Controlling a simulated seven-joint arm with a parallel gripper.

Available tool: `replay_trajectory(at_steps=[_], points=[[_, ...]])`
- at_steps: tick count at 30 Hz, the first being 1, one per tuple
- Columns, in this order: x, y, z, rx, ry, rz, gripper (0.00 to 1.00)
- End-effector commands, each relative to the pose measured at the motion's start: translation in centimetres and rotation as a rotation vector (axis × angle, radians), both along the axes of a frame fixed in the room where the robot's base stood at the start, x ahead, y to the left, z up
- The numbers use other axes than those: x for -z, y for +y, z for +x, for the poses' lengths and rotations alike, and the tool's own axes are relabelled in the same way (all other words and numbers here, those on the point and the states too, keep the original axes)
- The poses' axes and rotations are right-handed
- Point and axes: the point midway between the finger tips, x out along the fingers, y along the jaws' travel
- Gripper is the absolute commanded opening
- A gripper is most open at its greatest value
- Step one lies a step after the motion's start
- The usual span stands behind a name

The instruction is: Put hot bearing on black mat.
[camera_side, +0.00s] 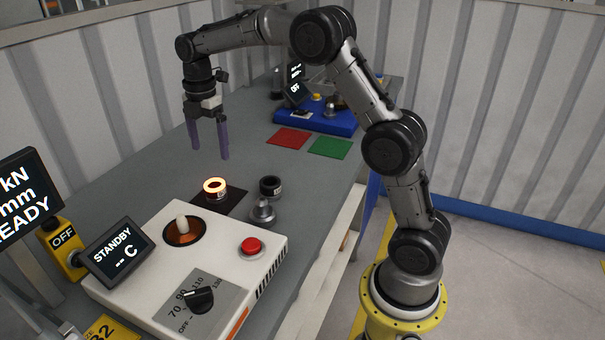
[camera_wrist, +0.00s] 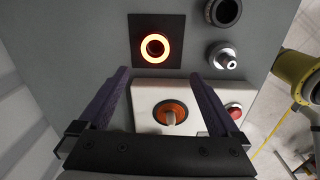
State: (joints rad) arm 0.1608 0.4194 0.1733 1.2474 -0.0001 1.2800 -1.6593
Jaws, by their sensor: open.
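The hot bearing is a ring with a glowing orange-white top (camera_side: 215,184). It sits on the black mat (camera_side: 232,208), a dark square on the grey bench. In the wrist view the glowing bearing (camera_wrist: 143,47) lies near the middle of the black mat (camera_wrist: 177,60), with mat showing all around it. My gripper (camera_side: 210,153) is open and empty, its two purple fingers pointing down above the bench, higher than the bearing and apart from it. In the wrist view the fingers of my gripper (camera_wrist: 160,74) are spread wide, and the bearing lies beyond their tips.
A white heater box (camera_side: 190,255) with an orange disc, peg, red button and dial stands in front of the mat. A dark ring (camera_side: 270,187) and a silver part (camera_side: 263,210) stand right of the mat. Red (camera_side: 289,138) and green (camera_side: 330,147) mats lie farther back.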

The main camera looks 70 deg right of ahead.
Motion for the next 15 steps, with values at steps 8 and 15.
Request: replay_trajectory(at_steps=[8, 15], points=[[-6.8, 3.5, -9.2, 0.427, -0.147, 0.026, 0.99], [-8.6, 6.0, -19.2, 0.849, -0.273, 0.123, 0.99]])
